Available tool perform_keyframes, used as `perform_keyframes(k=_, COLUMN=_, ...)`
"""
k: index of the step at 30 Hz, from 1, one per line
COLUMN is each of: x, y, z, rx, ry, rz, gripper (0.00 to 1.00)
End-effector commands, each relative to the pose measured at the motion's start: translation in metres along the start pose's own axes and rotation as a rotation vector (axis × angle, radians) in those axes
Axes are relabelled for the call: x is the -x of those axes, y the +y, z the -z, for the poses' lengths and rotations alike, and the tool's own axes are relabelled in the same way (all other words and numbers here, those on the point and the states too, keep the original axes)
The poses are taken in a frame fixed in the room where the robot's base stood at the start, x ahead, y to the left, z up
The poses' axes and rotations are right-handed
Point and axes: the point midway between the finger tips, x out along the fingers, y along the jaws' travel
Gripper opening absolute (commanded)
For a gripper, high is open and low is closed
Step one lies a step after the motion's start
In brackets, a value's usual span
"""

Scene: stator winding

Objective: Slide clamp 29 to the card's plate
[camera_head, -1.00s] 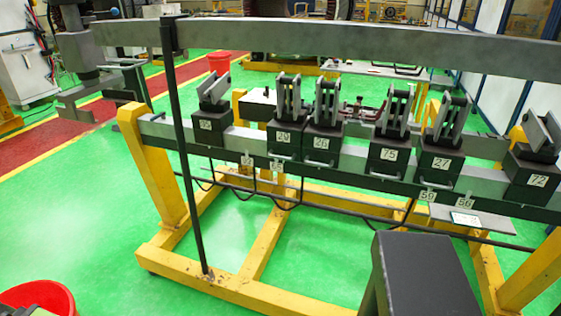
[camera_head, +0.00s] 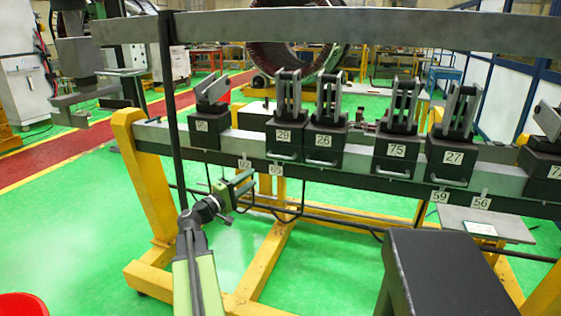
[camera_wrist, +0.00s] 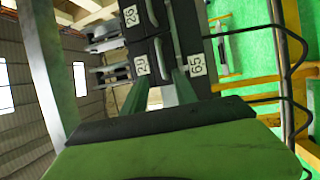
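Clamp 29 (camera_head: 284,134) is a dark block with upright grey jaws on the grey rail, left of and close to clamp 26 (camera_head: 325,139). Its label also shows sideways in the wrist view (camera_wrist: 141,65). My gripper (camera_head: 248,186) is below the rail, lower left of clamp 29. In the wrist view its two fingers (camera_wrist: 160,92) are apart with nothing visible between them. Plate 65 (camera_head: 276,169) hangs under clamp 29, with a plate that looks like 62 (camera_head: 245,164) to its left. A small white card (camera_head: 480,228) lies on the grey shelf at right; its print is unreadable.
Plates 59 (camera_head: 440,196) and 56 (camera_head: 481,202) hang farther right. Clamps 75 (camera_head: 397,149) and 27 (camera_head: 453,157) stand between. Another clamp (camera_head: 208,125) is at the left. A black post (camera_head: 171,100) stands before the rail; a dark box (camera_head: 430,270) is in front.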

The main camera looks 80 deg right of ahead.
Motion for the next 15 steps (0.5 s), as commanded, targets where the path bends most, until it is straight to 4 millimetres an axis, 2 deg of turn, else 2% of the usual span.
perform_keyframes(k=15, x=-0.125, y=0.001, z=0.001, rx=0.0, ry=-0.004, rz=0.001, gripper=0.34)
